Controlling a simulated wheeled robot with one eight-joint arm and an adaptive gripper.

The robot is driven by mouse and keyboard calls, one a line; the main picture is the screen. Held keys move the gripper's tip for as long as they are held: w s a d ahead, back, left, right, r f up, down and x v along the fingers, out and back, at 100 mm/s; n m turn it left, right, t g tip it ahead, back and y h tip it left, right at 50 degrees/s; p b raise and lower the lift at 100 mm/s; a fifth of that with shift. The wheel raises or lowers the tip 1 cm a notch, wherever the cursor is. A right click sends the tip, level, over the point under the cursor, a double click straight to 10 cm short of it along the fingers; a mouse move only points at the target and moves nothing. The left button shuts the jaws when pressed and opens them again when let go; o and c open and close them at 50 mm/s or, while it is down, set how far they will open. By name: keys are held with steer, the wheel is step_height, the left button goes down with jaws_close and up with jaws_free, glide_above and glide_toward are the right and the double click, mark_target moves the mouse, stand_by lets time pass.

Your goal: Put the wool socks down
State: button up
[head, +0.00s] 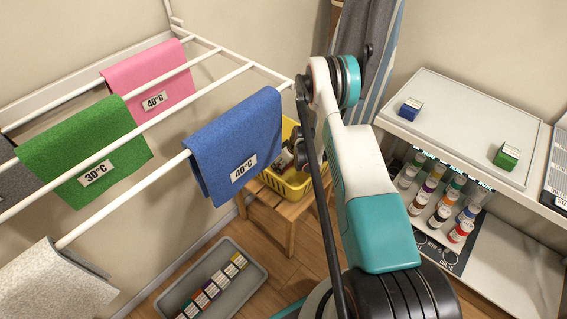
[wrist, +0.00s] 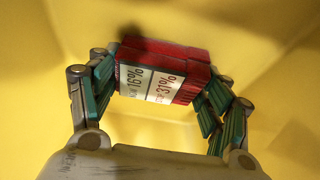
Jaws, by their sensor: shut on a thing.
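My gripper (wrist: 163,76) is shut on a red block (wrist: 190,62), with a finger on each side of it. The block has pale labels with partly readable text, "16%" and "31%"; I cannot read the word socks on it. Yellow fills the wrist view behind it. In the head view the yellow basket (head: 293,188) stands on a wooden stool (head: 262,205), and my arm covers part of it. The gripper end is mostly hidden there by my arm and the blue cloth. I cannot tell whether the block touches the basket's floor.
A drying rack holds blue (head: 235,140), green (head: 85,150) and pink (head: 150,75) cloths. A grey tray (head: 262,272) with several small blocks lies on the floor. At right, a white shelf (head: 455,110) carries a blue box (head: 411,109), a green box (head: 506,156) and bottles below.

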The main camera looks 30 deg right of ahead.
steer(key=o, duration=1.1)
steer(key=shift+o, duration=0.2)
steer(key=p+v, duration=0.4)
steer(key=v, duration=0.8)
steer(key=shift+r, duration=0.2)
steer(key=shift+w, duration=0.1)
